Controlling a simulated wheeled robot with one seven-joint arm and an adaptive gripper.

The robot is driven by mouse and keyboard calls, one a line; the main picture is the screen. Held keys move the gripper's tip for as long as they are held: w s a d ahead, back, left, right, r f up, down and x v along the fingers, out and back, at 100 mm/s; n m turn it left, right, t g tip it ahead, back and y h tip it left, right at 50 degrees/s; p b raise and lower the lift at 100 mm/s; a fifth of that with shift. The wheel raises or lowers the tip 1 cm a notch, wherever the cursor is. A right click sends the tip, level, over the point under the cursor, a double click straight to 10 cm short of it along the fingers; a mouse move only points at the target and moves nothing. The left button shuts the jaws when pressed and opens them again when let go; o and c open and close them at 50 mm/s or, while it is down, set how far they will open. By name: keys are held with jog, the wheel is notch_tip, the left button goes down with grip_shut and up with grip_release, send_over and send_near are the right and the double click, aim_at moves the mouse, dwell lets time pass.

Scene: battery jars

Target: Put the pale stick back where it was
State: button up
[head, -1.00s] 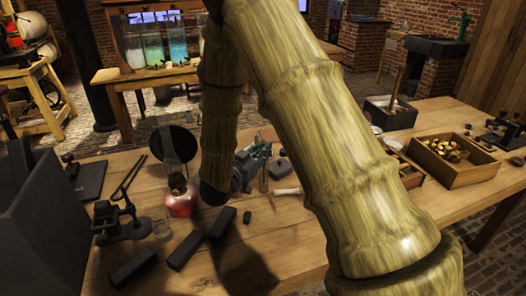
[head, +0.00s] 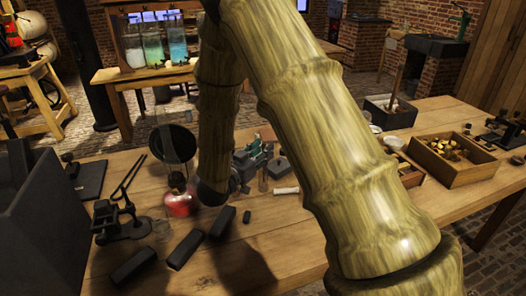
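A short pale stick (head: 286,190) shows at mid-table, just left of my large bamboo-patterned arm link. It looks to lie flat on the wood, but its right end is close to the arm's edge and may be partly covered. My forearm comes down left of it and ends in a dark joint beside the red flask. Grey and dark parts show right of that joint, between it and the stick. I cannot separate my gripper's fingers from the equipment there, so its opening and any hold are not visible.
A round flask of red liquid (head: 181,203) stands close left of my wrist. Several dark blocks (head: 187,249) lie in front. A small dark stand (head: 119,222) is at left. A wooden box of brass-coloured pieces (head: 470,172) is at right. Bare wood lies at front centre.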

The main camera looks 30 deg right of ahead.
jog(key=b+v, duration=0.1)
jog(key=v, duration=1)
jog(key=shift+a+b, duration=0.2)
jog(key=shift+b, duration=0.1)
